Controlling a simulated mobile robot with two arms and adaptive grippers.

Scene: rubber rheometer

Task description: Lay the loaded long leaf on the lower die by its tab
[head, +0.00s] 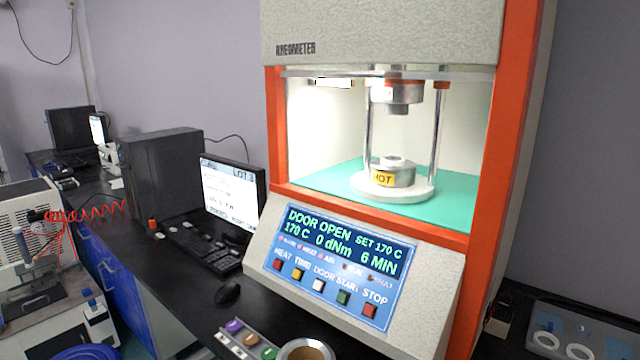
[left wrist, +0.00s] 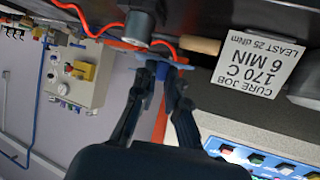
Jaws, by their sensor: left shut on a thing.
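The lower die (head: 393,174) is a short metal cylinder with a yellow HOT label. It stands on a white round base inside the open rheometer chamber, and its top shows no leaf. The upper die (head: 398,94) hangs above it with a clear gap. In the left wrist view my left gripper (left wrist: 161,76) is shut on a small blue piece (left wrist: 160,88), which looks like the long leaf's tab. A thin blue-grey edge shows at the fingertips; the rest of the leaf and its load cannot be made out. Neither gripper shows in the head view.
The chamber has orange side posts (head: 480,150) and two thin rods. The control panel (head: 340,262) reads DOOR OPEN. A strip with coloured discs (head: 250,340) and a round tin (head: 306,349) stand in front. A cure job card (left wrist: 255,64) appears upside down in the wrist view.

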